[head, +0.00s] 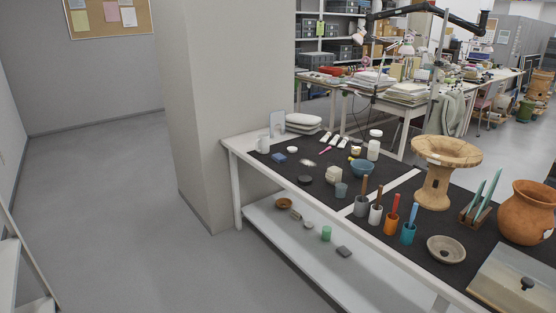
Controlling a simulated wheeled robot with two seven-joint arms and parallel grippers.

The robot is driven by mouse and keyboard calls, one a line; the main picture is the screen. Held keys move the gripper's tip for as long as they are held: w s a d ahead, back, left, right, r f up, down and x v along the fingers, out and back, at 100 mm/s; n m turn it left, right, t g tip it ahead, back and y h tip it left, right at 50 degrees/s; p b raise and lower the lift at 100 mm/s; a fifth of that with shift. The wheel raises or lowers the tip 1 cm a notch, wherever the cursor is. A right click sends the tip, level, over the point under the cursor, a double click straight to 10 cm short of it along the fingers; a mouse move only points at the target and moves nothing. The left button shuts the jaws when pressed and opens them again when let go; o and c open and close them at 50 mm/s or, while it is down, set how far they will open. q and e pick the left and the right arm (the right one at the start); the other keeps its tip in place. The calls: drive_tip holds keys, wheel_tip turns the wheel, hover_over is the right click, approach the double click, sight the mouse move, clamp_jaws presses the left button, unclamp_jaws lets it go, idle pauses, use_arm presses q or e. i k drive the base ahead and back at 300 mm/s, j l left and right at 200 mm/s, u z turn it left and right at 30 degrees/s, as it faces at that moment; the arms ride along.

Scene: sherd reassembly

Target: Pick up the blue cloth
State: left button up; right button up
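A small flat blue piece (279,158) lies on the dark mat near the far left end of the white table (233,146). It looks like a folded cloth, but it is too small to tell for sure. It lies flat with nothing on top of it. Neither of my grippers is in view.
Near the blue piece are a white jar (263,145) and a small white dish (292,150). A blue bowl (362,168), tool cups (390,223), a clay stand (436,185) and an orange pot (527,212) stand farther right. A pillar (215,110) rises beside the table's left end. Grey floor (100,200) at left is clear.

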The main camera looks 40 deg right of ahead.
sight(279, 158)
drive_tip(key=i+l+z, duration=0.1)
drive_tip(key=i+l, duration=0.4)
drive_tip(key=i+l+z, duration=0.1)
drive_tip(key=i+l, duration=0.35)
drive_tip(key=i, duration=0.2)
drive_tip(key=i+l, duration=0.45)
drive_tip(key=i, duration=0.15)
drive_tip(key=z, duration=0.05)
